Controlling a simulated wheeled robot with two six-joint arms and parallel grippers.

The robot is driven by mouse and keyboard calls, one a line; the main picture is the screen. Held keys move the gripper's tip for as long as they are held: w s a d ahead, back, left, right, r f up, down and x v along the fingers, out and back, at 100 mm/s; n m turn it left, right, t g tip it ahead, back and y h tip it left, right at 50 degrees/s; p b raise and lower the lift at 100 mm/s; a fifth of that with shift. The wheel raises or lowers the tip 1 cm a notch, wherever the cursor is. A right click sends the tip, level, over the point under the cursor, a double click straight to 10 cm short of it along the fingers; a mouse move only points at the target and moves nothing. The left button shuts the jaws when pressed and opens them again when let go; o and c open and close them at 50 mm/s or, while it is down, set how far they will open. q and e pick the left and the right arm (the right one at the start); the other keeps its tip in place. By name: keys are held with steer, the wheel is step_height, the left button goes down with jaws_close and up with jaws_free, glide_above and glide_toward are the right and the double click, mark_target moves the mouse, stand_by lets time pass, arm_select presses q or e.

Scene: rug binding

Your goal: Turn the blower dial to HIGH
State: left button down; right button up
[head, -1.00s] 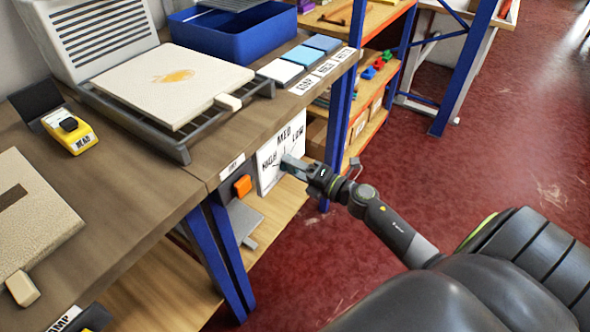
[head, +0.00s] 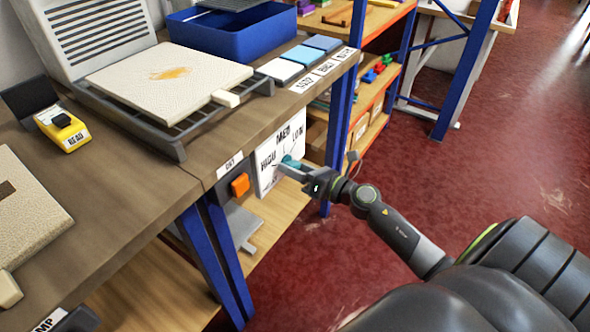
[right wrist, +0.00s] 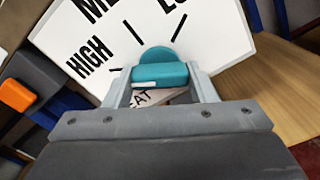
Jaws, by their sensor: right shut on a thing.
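The white dial panel (head: 270,165) hangs on the bench front, with black HIGH, MED and LOW marks around the dial. The teal blower dial (right wrist: 160,72) shows close up in the right wrist view, and a bit of it shows in the head view (head: 292,161). My right gripper (right wrist: 160,84) is shut on the dial's grip bar, one finger at each end. A white mark sits at the bar's left end, on the HIGH side. I cannot tell whether it lines up exactly with the HIGH tick. The lettering below the dial is partly hidden. My left gripper is out of view.
An orange switch (head: 240,185) sits just left of the panel. Above are the wooden bench top (head: 215,140), a slatted grey press with a cream slab (head: 170,80), and a blue bin (head: 235,35). Red floor is free to the right.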

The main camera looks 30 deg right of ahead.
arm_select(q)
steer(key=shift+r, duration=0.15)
arm_select(e)
steer(key=shift+f, duration=0.1)
steer(key=o, duration=1)
